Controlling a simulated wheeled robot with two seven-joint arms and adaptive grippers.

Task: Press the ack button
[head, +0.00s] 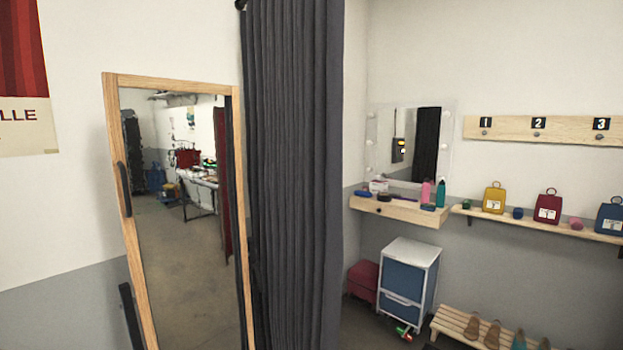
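No ack button can be made out directly in the head view. A small dark wall unit with a lit yellow spot (400,149) shows in the wall mirror (380,125); it looks like a reflection, and I cannot tell whether it carries the button. Neither of my grippers is in view.
A wood-framed standing mirror (180,215) and a dark grey curtain (295,170) stand close in front. Beyond are a wooden drawer shelf (400,210), a drawer cabinet (408,280), a red stool (363,281), a slatted shoe bench (450,322) and a numbered hook rail (560,128).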

